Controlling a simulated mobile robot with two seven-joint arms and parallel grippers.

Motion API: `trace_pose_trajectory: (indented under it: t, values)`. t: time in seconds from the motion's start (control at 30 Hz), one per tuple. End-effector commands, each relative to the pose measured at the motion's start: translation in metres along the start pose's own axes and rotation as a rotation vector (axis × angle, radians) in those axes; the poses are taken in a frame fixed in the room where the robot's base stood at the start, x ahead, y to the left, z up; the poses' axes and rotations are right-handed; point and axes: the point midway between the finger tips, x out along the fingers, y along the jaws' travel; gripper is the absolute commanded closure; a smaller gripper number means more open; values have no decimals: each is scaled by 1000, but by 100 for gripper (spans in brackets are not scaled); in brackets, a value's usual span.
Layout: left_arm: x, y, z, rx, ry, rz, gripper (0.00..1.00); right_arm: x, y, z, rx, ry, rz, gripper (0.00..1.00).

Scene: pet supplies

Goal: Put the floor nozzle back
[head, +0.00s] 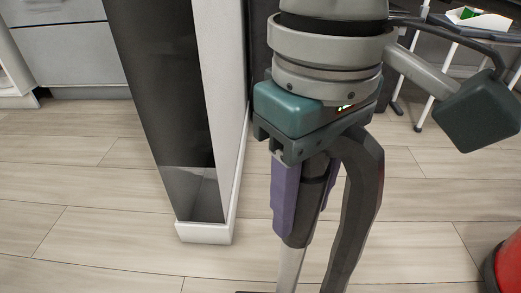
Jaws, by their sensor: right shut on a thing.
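My right gripper (303,195), with a teal and grey wrist and purple fingers, points down in the middle of the view. Its fingers are closed around the dark upper part of the floor nozzle (291,266). A silvery tube runs down from the grip and leaves the view at the bottom edge. A dark curved piece, like a hose or handle (352,225), bends down just right of the fingers. I cannot tell how it joins the tube. My left gripper is not in view.
A tall white and dark panel (222,130) stands close on the left of my gripper. A red rounded object (510,266) is cut off at the lower right. A white-legged stand (443,100) is at the upper right, grey drawers (72,55) at the upper left. Wood-look floor lies open between.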

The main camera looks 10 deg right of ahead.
Motion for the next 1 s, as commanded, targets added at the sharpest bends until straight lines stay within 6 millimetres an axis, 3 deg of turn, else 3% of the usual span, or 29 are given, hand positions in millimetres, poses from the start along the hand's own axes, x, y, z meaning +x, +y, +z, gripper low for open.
trace_pose_trajectory:
  t: [0.13,0.37,0.8,0.83,1.0]
  values:
    - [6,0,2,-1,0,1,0,9,0,-1,0,2,-1,100]
    - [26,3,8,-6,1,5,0,43,-1,0,0,0,-2,100]
    - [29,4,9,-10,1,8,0,47,0,-1,-1,3,-1,100]
    - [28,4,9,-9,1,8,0,47,0,0,-1,0,0,54]
    - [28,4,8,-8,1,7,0,46,0,0,0,0,0,35]
